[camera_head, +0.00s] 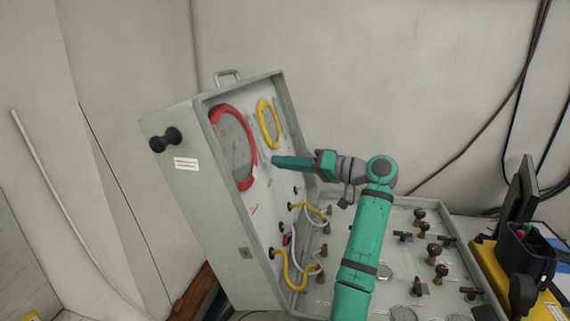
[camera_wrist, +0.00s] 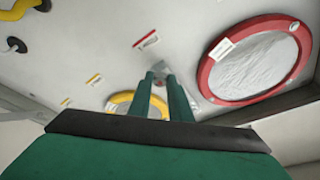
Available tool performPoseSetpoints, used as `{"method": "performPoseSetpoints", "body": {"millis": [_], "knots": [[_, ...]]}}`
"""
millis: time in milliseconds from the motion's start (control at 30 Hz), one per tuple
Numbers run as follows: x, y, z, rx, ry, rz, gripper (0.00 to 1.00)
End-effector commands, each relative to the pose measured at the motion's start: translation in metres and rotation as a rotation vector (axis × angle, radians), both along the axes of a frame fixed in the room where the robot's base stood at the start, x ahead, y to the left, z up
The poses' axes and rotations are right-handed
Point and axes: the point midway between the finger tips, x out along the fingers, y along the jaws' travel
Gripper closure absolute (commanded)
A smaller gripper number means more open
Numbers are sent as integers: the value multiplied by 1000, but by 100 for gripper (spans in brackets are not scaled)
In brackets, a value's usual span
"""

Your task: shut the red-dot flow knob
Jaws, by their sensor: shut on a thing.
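The panel (camera_head: 262,195) is the upright face of an open grey case. My gripper (camera_head: 276,161) reaches it from the right, between the red-ringed gauge and the yellow-ringed gauge. In the wrist view my gripper (camera_wrist: 160,88) has its two green fingers close together, shut on a small knob (camera_wrist: 160,68) at the panel face. A grey bit and a reddish spot show at the fingertips; the fingers hide most of the knob, so I cannot tell its turn angle. A red-striped label (camera_wrist: 146,40) sits just above it in that view.
The red-ringed gauge (camera_head: 253,177) and yellow-ringed gauge (camera_head: 262,108) flank my gripper. Yellow and white hoses (camera_head: 279,262) loop on the lower panel. The case's other half (camera_head: 450,265) holds several dark knobs. A yellow box (camera_head: 493,262) stands at the right.

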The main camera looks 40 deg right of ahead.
Motion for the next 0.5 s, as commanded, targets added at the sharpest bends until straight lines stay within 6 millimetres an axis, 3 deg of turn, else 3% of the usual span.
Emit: {"method": "performPoseSetpoints", "body": {"millis": [500], "knots": [[-1,-1,1,27,22,-15,100]]}}
